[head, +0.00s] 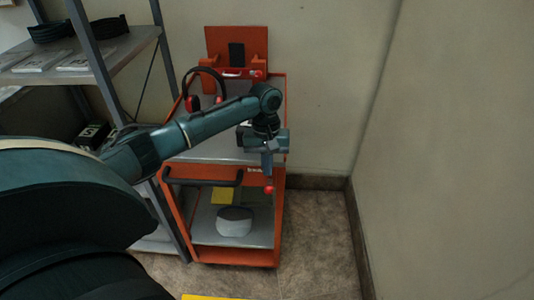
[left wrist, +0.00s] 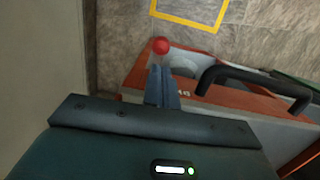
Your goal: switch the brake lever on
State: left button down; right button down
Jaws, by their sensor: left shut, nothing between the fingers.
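The brake lever shows as a red ball knob (head: 268,189) at the front right of the orange cart (head: 278,225); its stem is mostly hidden. In the left wrist view the red knob (left wrist: 160,45) lies just beyond my fingertips. My left gripper (head: 267,172) points down at the cart's front edge, just above the knob in the head view. Its fingers (left wrist: 161,72) are shut together with nothing between them. I cannot tell whether they touch the knob. My right gripper is in neither view.
A black handle (head: 203,182) spans the cart's front, also in the left wrist view (left wrist: 255,82). The lower shelf holds a white rounded object (head: 235,222) and a yellow item (head: 222,196). Shelving (head: 135,45) is left; open floor (head: 320,240) is right.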

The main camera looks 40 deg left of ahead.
aim_at(269, 185)
pick_arm(q)
jog(key=shift+s+d+f, duration=0.15)
jog(key=shift+f, duration=1.1)
